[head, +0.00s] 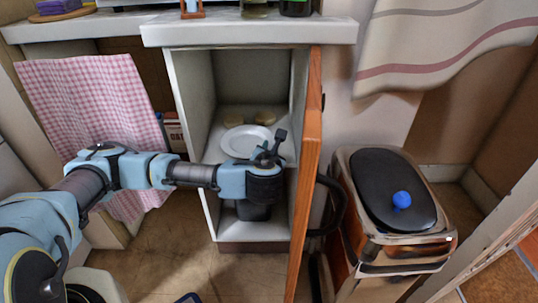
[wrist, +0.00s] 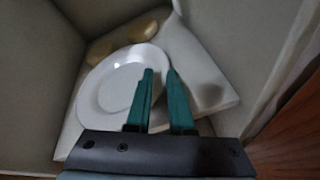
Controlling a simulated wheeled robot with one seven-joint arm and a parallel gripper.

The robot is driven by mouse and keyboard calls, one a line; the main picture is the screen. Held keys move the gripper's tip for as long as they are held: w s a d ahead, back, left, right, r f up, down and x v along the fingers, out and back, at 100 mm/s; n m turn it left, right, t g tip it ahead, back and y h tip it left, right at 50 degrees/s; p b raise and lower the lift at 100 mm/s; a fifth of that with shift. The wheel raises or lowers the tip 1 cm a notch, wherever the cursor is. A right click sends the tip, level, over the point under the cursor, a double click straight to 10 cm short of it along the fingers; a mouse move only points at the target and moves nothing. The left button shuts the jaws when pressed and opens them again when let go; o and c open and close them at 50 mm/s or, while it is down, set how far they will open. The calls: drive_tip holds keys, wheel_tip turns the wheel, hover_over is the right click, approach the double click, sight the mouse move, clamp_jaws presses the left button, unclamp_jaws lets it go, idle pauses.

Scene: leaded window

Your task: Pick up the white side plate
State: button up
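The white side plate (head: 240,139) lies on the shelf inside the open cabinet, with a round raised rim. In the wrist view the plate (wrist: 105,90) is left of and partly behind my fingers. My gripper (head: 272,142) is in the cabinet opening at the plate's right side. In the wrist view my gripper (wrist: 160,73) has its two green fingers apart, with nothing held between them. The left finger overlaps the plate; the right finger is by its right rim. Whether either touches the plate I cannot tell.
Two tan round objects (head: 265,117) lie behind the plate on the shelf (wrist: 212,90). The orange-brown cabinet door (head: 309,160) stands open close to the right of my gripper. A bin with a black lid (head: 385,185) stands right.

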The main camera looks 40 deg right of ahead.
drive_tip(key=shift+x, duration=1.1)
drive_tip(key=shift+c, duration=0.3)
clamp_jaws()
idle(0.4)
